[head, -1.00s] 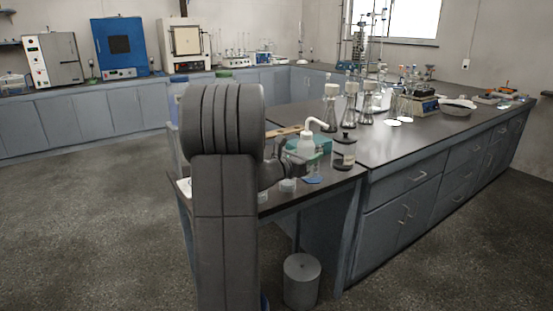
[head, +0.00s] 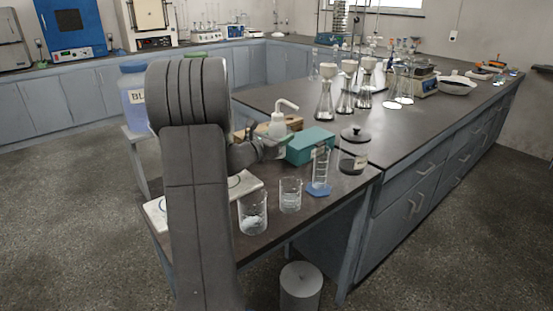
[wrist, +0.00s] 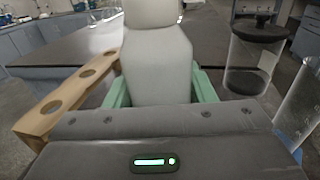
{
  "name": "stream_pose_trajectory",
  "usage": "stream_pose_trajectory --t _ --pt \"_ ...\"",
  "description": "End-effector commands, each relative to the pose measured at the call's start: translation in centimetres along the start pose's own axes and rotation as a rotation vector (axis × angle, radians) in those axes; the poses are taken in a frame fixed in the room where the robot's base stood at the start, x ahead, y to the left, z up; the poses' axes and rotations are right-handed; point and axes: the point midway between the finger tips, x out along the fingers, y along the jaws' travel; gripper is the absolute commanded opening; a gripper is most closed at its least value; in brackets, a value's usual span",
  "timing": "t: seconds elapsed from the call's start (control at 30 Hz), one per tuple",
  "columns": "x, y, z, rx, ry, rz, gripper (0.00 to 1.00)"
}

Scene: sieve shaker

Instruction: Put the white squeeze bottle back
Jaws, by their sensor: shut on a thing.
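The white squeeze bottle (head: 277,125) has a bent white spout and stands upright in my gripper (head: 281,141). In the wrist view the bottle (wrist: 155,65) fills the upper middle, with the green fingers of my gripper (wrist: 160,92) on both sides of it, shut on its body. The bottle's base is hidden behind my gripper, so I cannot tell how far it is above the bench. A wooden rack (head: 293,123) with round holes lies behind the bottle; in the wrist view the rack (wrist: 40,121) is to its left.
A clear jar with a black lid (head: 354,134) and a blue-footed cylinder (head: 320,172) stand further right. Two beakers (head: 252,214) (head: 290,196) are near the front edge. Several flasks stand behind on the long bench (head: 400,135).

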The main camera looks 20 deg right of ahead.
Motion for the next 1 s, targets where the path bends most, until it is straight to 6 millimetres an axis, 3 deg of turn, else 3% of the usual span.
stream_pose_trajectory --t 0.1,0.27,0.5,0.9,1.0 --pt "0.0 0.1 -1.9 -0.002 0.000 0.001 0.44" --pt "0.0 0.0 -2.9 -0.001 -0.002 0.001 0.44" --pt "0.0 0.0 -6.0 -0.002 -0.002 0.001 0.44" --pt "0.0 0.0 -6.5 0.002 -0.003 0.001 0.44" --pt "0.0 0.0 -6.3 0.001 -0.002 0.001 0.69"
